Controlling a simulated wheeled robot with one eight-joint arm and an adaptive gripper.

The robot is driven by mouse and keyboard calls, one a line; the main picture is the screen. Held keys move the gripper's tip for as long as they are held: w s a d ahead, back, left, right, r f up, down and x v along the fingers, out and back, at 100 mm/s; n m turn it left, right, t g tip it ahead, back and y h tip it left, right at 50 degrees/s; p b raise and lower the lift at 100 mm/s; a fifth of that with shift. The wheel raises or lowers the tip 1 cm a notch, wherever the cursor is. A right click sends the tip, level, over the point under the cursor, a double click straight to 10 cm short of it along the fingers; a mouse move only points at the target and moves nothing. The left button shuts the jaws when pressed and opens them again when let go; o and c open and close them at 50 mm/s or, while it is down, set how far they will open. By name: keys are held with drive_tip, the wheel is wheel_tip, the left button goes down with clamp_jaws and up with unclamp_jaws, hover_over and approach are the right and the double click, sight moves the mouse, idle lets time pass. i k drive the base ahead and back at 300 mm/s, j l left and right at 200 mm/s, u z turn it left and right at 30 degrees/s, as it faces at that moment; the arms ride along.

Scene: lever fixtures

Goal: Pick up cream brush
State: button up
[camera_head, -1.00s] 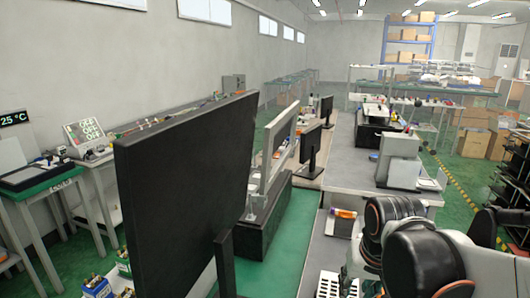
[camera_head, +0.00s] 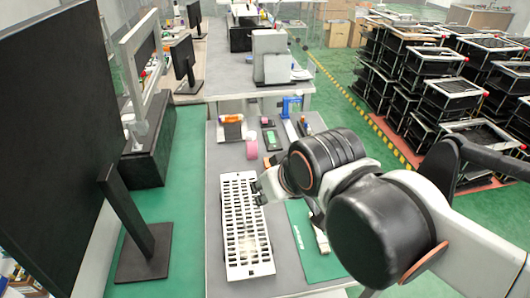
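I cannot pick out the cream brush with certainty. A small pale, elongated object (camera_head: 321,238) lies on the green mat (camera_head: 312,262), partly hidden by my arm. A faint cream patch (camera_head: 247,245) also shows inside the slotted white rack (camera_head: 238,187), too blurred to name. My gripper (camera_head: 258,192) is over the right edge of the rack, left of the pale object. Its dark fingers are small and partly merged with the rack behind them, so I cannot tell whether they are open.
A pink tape roll (camera_head: 252,147), a dark green device (camera_head: 271,139) and a blue stand (camera_head: 291,108) sit farther back on the grey bench. A large black monitor (camera_head: 60,140) stands on the left. Stacked black crates (camera_head: 455,95) stand at the right beyond yellow-black floor tape.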

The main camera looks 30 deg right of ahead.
sight(321, 241)
drive_tip(key=z, duration=0.85)
